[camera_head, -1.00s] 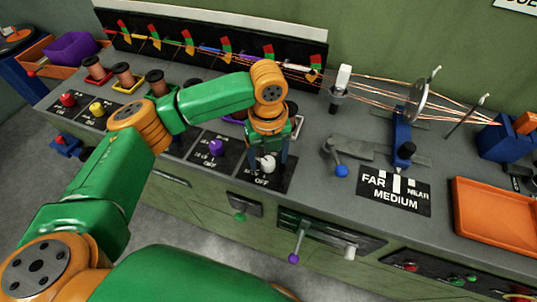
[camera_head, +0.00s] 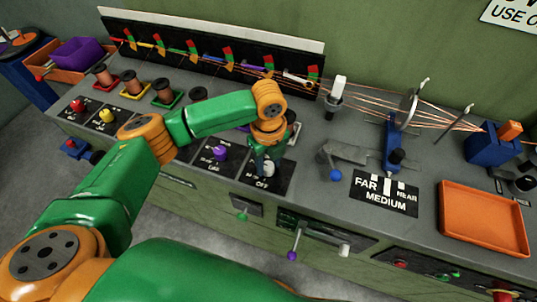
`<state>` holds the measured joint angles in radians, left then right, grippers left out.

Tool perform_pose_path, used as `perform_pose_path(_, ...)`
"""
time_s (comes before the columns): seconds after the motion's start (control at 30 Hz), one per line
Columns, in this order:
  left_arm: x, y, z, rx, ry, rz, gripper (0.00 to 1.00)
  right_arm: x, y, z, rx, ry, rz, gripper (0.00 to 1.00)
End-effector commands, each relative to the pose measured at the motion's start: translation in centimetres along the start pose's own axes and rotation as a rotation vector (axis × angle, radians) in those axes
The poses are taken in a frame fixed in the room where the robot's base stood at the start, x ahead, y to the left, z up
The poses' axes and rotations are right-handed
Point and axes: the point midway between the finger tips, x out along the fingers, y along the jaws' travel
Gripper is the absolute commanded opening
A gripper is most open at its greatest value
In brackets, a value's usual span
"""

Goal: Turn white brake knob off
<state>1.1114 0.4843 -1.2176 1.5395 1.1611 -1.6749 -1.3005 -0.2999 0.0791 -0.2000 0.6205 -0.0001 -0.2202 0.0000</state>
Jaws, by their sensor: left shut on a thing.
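The white brake knob (camera_head: 268,169) is on a black panel (camera_head: 282,181) marked OFF, at the front of the bench. My left gripper (camera_head: 264,163) points down over this panel and is shut on the white knob. The fingers and wrist hide part of the knob and much of the panel's marking, so the knob's exact setting cannot be read. My right gripper is out of view.
A purple knob (camera_head: 220,153) is just left of the white one. Yellow (camera_head: 107,116) and red (camera_head: 78,105) knobs are further left. A blue-tipped lever (camera_head: 336,174), the FAR/MEDIUM/NEAR plate (camera_head: 385,203) and an orange tray (camera_head: 482,218) are to the right.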

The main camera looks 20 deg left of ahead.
Motion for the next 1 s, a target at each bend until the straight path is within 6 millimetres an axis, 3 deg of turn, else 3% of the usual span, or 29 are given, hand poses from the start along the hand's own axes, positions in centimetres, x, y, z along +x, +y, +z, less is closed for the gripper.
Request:
perform_pose_path(0.03, -0.8, 0.1, -0.1, -0.043, 0.002, 0.006, 0.0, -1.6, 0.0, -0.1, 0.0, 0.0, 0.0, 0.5)
perform_pose_path(0.4, -0.7, 0.1, -0.1, -0.396, 0.002, 0.004, 0.0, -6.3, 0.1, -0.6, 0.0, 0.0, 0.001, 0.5)
perform_pose_path(1.0, -0.3, 0.1, 0.0, -0.967, -0.001, 0.004, 0.0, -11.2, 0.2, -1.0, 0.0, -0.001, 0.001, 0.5)
